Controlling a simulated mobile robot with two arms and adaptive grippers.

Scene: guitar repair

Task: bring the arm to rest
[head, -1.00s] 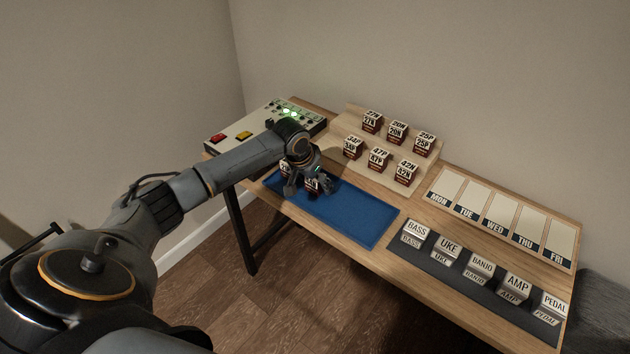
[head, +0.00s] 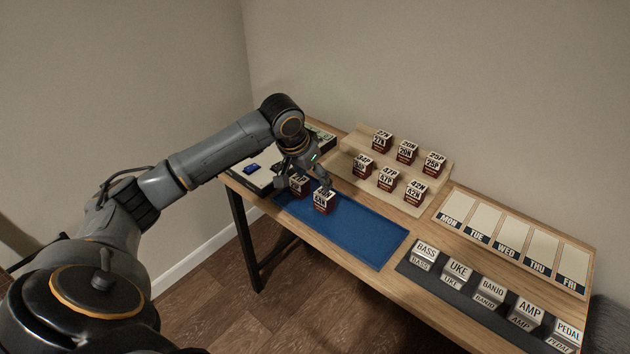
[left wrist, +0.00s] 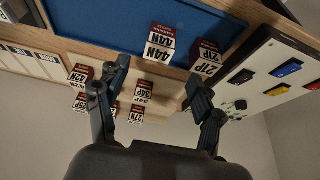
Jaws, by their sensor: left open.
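My left gripper (head: 304,188) is open and empty, above the left end of the blue mat (head: 352,230). Two small labelled boxes stand on the mat near it: one box (head: 323,202) just right of the fingers, and another box (head: 299,184) partly behind them. In the left wrist view the two open fingers (left wrist: 153,92) stand wide apart. That view shows the box marked 44N (left wrist: 160,44) and the box marked 21P (left wrist: 206,58) beyond the fingertips, with nothing between the fingers. My right gripper is not in view.
A wooden stepped stand (head: 431,189) holds several labelled boxes behind the mat. A control panel with buttons (head: 250,165) is at the table's left end. Day cards (head: 515,228) and a dark strip (head: 443,284) of labelled blocks lie to the right. The mat's right part is clear.

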